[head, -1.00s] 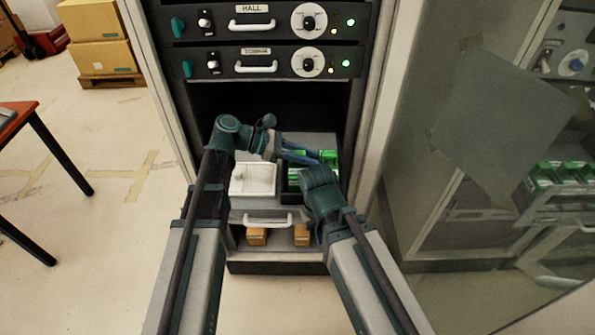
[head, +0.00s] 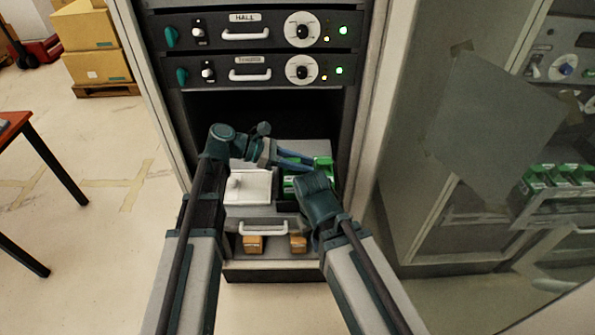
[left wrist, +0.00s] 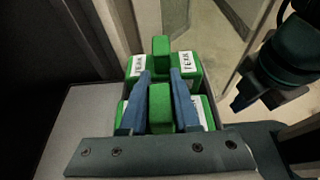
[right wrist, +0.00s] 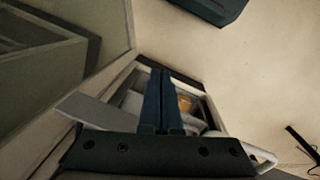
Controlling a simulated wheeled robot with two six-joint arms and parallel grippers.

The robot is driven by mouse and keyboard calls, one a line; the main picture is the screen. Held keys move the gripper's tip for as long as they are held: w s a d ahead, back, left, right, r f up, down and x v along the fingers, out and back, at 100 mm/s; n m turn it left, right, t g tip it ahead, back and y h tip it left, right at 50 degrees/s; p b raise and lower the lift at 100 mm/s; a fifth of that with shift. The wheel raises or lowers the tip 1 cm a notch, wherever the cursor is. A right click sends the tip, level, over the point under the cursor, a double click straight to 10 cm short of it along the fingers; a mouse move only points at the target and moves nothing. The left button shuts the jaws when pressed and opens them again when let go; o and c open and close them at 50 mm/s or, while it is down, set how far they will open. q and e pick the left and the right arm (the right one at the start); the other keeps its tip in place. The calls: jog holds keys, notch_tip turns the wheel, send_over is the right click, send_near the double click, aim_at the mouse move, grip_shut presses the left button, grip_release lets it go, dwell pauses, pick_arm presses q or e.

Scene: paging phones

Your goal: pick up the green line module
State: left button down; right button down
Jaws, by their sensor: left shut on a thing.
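Several green line modules (head: 323,163) with white labels stand close together in a dark compartment of the pulled-out drawer, right of a white box. My left gripper (head: 306,162) reaches in from the left over them. In the left wrist view its two blue fingers are shut on the upright part of a green line module (left wrist: 160,108), one finger on each side. Labelled green modules (left wrist: 188,67) stand just beyond and beside the fingers. My right gripper (right wrist: 157,75) is shut, its blue fingers side by side with nothing seen between them. In the head view its fingers are hidden.
The white box (head: 248,187) fills the drawer's left part. The drawer handle (head: 263,228) is at the front, with orange blocks (head: 253,244) below. Equipment panels (head: 258,72) with knobs are above. A glass door (head: 420,180) stands at the right, and open floor lies at the left.

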jog(key=shift+r, duration=0.15)
notch_tip(320, 180, up, 10)
jog(key=p, duration=1)
